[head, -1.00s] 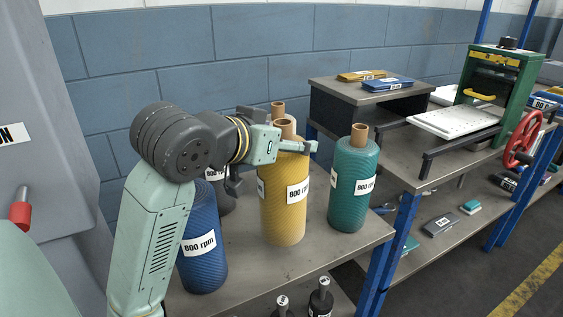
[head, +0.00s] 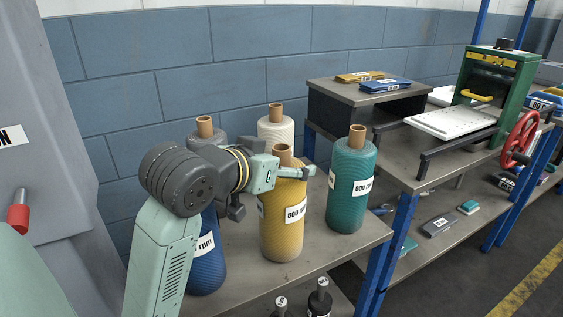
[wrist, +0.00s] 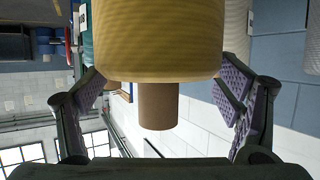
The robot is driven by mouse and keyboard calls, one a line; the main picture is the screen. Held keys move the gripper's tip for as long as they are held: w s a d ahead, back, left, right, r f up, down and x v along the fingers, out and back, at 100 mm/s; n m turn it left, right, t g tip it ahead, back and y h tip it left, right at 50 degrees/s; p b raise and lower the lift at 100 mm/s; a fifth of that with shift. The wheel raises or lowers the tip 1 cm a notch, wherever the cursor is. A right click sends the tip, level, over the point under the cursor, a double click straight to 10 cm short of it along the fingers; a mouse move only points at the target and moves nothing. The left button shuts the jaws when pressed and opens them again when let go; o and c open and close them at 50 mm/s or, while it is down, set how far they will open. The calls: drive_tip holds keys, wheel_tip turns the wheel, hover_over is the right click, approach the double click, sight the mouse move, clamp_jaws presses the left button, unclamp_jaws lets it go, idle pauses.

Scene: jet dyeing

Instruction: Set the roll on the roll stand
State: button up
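The yellow roll (head: 282,228), with a brown core and an 800 rpm label, is upright over the grey table (head: 338,250). My gripper (head: 275,178) is around its upper part, one finger showing at its right. In the wrist view, which is upside down, the yellow roll (wrist: 150,40) sits between the spread fingers (wrist: 162,85), its core (wrist: 158,105) pointing down in the picture. The fingers appear shut on its sides; their contact is partly hidden. I cannot tell whether its base touches the table. No separate roll stand is clearly recognisable.
A teal roll (head: 352,190) stands close to the right, a white roll (head: 276,130) behind, a blue roll (head: 207,265) and a grey roll (head: 206,138) at left, partly behind my arm. Dark bottle-like objects (head: 319,298) are below the table's front edge. A workbench (head: 425,180) is right.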

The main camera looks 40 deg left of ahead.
drive_tip(key=shift+o, duration=1)
drive_tip(key=shift+r, duration=0.1)
drive_tip(key=b+v, duration=0.1)
drive_tip(key=v, duration=0.6)
drive_tip(key=shift+s, duration=0.25)
drive_tip(key=shift+r, duration=0.1)
